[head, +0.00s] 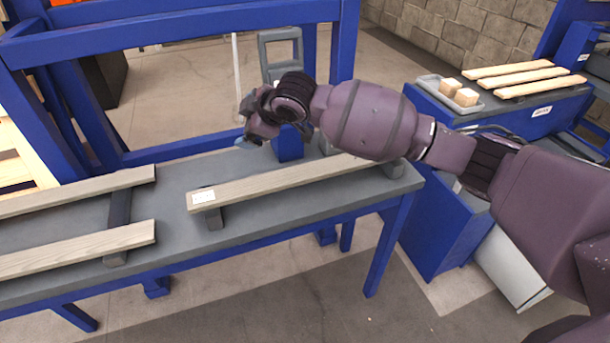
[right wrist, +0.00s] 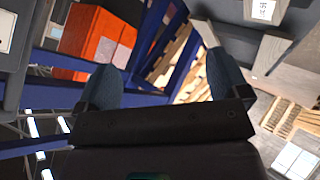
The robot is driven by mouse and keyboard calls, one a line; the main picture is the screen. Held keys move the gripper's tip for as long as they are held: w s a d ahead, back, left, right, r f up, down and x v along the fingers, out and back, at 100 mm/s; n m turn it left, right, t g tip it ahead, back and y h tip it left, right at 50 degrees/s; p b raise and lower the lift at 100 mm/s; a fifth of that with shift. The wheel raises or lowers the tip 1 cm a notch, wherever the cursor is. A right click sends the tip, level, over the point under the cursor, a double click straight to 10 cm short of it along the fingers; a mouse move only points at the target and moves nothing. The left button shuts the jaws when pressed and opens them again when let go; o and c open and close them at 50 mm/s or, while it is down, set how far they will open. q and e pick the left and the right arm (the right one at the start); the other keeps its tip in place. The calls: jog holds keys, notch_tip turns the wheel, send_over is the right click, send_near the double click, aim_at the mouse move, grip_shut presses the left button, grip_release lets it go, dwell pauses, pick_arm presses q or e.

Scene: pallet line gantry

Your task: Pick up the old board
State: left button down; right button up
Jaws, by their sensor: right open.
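A weathered grey-brown board (head: 285,180) with a white label at its left end lies on dark supports on the grey-topped blue bench. My right arm passes in front of its far right part and hides some of it. In the right wrist view, the labelled board (right wrist: 262,28) shows at the upper right. My right gripper (head: 244,138) is open, above and behind the board's left half, apart from it. In the right wrist view, nothing is between its fingers (right wrist: 165,82). My left gripper is not in view.
Two more boards (head: 75,250) lie on supports at the bench's left. A blue frame (head: 180,30) stands behind the bench (head: 280,225). A grey upright handle-like fixture (head: 280,50) stands near my gripper. On the right, a blue stand holds pale slats (head: 520,75) and a tray of blocks (head: 430,82).

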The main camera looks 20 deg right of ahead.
jog(key=w+d+f+n+g+h+b, duration=0.1)
jog(key=w+d+f+g+h+b, duration=0.1)
jog(key=d+g+h, duration=0.3)
jog(key=n+g+b, duration=0.1)
jog(key=n+g, duration=0.1)
jog(key=g, duration=0.2)
send_over(307, 171)
jog(key=shift+h, duration=0.4)
jog(key=f, duration=0.7)
jog(key=shift+a+f, duration=0.2)
jog(key=shift+a, duration=0.1)
jog(key=shift+f, duration=0.35)
jog(key=shift+d+f, duration=0.1)
jog(key=shift+f, duration=0.2)
jog(key=f, duration=0.1)
jog(key=f+b, duration=0.1)
jog(key=f, duration=0.2)
jog(key=shift+w+d+f, duration=0.1)
jog(key=shift+d+f, duration=0.05)
jog(key=shift+d, duration=0.1)
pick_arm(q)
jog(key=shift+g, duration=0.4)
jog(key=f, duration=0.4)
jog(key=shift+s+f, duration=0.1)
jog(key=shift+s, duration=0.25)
